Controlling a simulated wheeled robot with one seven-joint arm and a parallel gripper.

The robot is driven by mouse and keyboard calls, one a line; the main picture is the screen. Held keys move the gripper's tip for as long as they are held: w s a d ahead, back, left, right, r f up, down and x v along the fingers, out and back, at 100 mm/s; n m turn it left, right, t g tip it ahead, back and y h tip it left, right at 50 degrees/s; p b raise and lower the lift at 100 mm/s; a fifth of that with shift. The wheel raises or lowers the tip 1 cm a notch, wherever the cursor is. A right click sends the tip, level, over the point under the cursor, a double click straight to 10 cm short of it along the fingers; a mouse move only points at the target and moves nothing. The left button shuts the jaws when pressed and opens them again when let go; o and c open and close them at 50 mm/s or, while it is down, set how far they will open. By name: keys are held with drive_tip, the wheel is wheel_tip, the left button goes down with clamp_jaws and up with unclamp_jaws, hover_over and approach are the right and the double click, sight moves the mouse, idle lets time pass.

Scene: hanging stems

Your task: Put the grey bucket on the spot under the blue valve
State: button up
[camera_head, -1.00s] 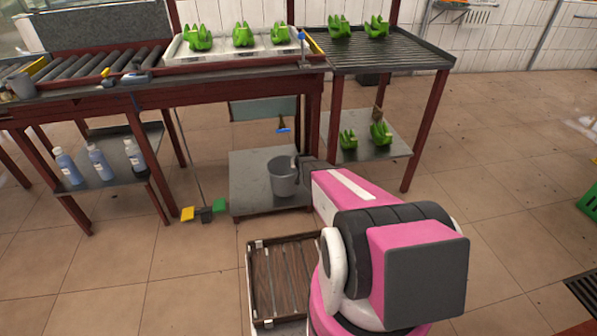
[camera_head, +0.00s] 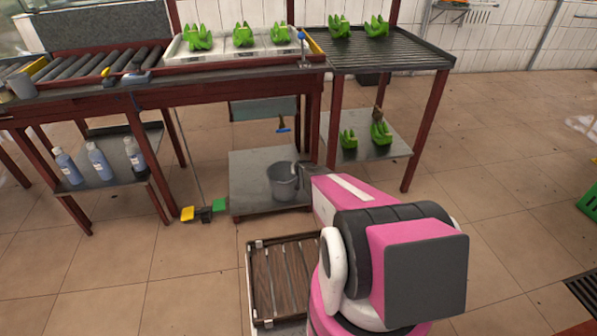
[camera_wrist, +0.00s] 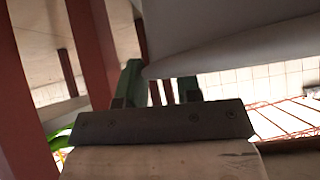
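The grey bucket (camera_head: 283,184) is upright, low over the grey bottom shelf (camera_head: 248,178). I cannot tell whether its base touches the shelf. The blue valve (camera_head: 284,130) is above it, with a brown spout over it. My gripper (camera_head: 300,168) is at the bucket's upper right edge and looks shut on its rim; my pink arm hides part of the wrist. In the wrist view the bucket's grey wall (camera_wrist: 230,25) fills the upper right, close to the dark green fingers (camera_wrist: 158,88). The exact grip is partly hidden there. No spot marking shows under the bucket.
Red table legs (camera_head: 331,140) stand close to the right of my gripper. A side shelf (camera_head: 375,148) holds green banana bunches. Yellow and green pedals (camera_head: 204,213) are on the floor at left. A slatted wooden crate (camera_head: 282,282) is in front. Blue bottles (camera_head: 98,162) stand at far left.

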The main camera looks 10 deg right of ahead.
drive_tip(key=s+a+r+g, duration=0.1)
drive_tip(key=s+r+g, duration=0.2)
drive_tip(key=s+r, duration=0.7)
drive_tip(key=s+a+r+n+g, duration=0.1)
drive_tip(key=s+a+r+g, duration=0.1)
drive_tip(key=s+r, duration=0.8)
drive_tip(key=s+a+r+g, duration=0.2)
drive_tip(key=s+r+g, duration=0.2)
drive_tip(key=s+r, duration=0.6)
drive_tip(key=s, duration=0.8)
drive_tip(key=shift+n, duration=0.3)
drive_tip(key=shift+a+f, duration=0.1)
